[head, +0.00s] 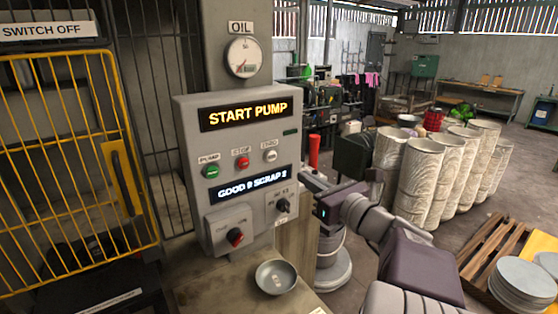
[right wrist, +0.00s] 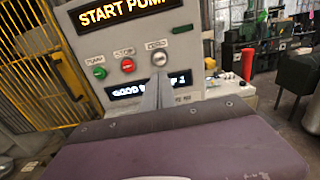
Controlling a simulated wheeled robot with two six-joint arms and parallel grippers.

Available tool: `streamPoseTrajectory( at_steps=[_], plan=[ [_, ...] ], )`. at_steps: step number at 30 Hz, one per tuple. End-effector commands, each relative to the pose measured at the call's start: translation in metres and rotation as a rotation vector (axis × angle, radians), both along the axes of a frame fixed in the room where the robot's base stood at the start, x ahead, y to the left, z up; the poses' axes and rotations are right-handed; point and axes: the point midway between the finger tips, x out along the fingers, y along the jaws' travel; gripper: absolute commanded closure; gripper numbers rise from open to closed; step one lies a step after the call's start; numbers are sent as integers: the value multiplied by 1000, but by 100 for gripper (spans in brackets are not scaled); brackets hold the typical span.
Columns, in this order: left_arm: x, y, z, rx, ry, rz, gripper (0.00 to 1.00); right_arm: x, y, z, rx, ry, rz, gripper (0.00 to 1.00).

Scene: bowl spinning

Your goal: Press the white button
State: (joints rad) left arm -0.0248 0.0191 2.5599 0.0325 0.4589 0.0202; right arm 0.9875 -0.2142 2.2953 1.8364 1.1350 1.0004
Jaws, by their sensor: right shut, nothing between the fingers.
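The white button (head: 271,156) is a pale round knob at the right end of a row of buttons on the grey control panel (head: 190,130). It also shows in the right wrist view (right wrist: 159,59), with a label above it. My right gripper (right wrist: 159,80) is shut and empty. In that view its fingertips appear just below the white button, overlapping the right part of the lower display; I cannot tell how far they are from the panel. In the head view my right arm comes in from the right to beside the panel's right edge. My left gripper is not in view.
The panel also has a green button (head: 211,171), a red button (head: 242,162), a red-and-grey switch (head: 235,237) and a dark knob (head: 283,205). The upper display (head: 243,114) reads START PUMP. A metal bowl (head: 276,277) sits below. A yellow cage door (head: 60,130) stands left.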

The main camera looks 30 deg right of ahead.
Motion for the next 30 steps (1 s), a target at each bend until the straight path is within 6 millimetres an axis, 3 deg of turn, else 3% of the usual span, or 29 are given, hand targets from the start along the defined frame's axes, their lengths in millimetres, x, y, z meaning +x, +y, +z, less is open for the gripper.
streamPoseTrajectory(
  at_steps=[9,15,21,30],
  plan=[
    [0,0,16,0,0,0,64,70,7,2,4,3,6,100],
    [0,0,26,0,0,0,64,105,10,1,2,4,3,100],
    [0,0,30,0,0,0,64,121,10,1,2,2,0,100],
    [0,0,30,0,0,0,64,122,10,0,0,1,-1,100]
  ],
)
